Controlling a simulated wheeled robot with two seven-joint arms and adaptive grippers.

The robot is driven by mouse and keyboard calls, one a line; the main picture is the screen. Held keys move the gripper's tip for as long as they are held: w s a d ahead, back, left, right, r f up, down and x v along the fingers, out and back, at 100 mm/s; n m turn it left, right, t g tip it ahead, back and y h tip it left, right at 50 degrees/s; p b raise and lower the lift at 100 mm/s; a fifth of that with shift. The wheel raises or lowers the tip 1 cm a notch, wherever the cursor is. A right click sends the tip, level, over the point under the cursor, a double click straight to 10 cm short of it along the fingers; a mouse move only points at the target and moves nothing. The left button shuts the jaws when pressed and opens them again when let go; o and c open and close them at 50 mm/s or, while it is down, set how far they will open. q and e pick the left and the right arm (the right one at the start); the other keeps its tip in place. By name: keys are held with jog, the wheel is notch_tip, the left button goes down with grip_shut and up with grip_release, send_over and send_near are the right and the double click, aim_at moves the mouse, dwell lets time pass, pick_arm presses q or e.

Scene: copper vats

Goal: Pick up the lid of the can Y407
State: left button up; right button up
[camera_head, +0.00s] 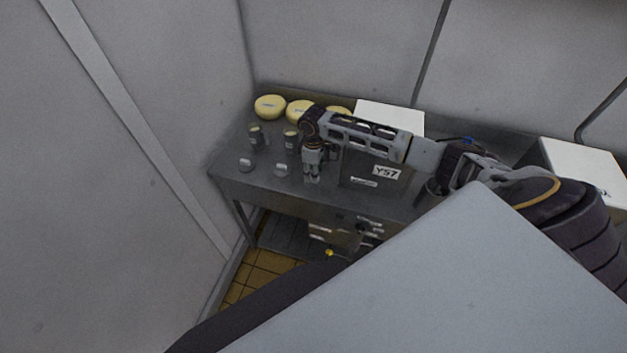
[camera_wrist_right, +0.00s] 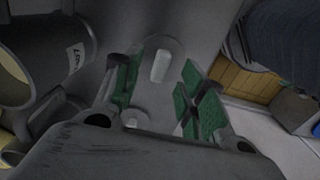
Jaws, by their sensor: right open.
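Two small grey cans, one (camera_head: 256,138) at the left and one (camera_head: 291,140) nearer my arm, stand on the grey table. Two flat grey lids, a left one (camera_head: 246,164) and a right one (camera_head: 282,170), lie in front of them. Their labels are too small to read here. My right gripper (camera_head: 312,178) points down just right of the right lid. In the right wrist view, my open gripper (camera_wrist_right: 160,88) has green-padded fingers on both sides of a grey lid-like piece (camera_wrist_right: 162,100) with a pale patch. A labelled can (camera_wrist_right: 50,55), seemingly Y407, lies left of it. My left gripper is out of view.
Pale yellow round pieces (camera_head: 270,106) line the table's back. A grey box labelled Y57 (camera_head: 385,186) stands right of my gripper, under my forearm. White boxes (camera_head: 390,116) stand farther back and right. The table (camera_head: 228,182) has a free front-left corner.

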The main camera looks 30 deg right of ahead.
jog(key=shift+f, duration=1.15)
jog(key=shift+c, duration=0.3)
grip_shut()
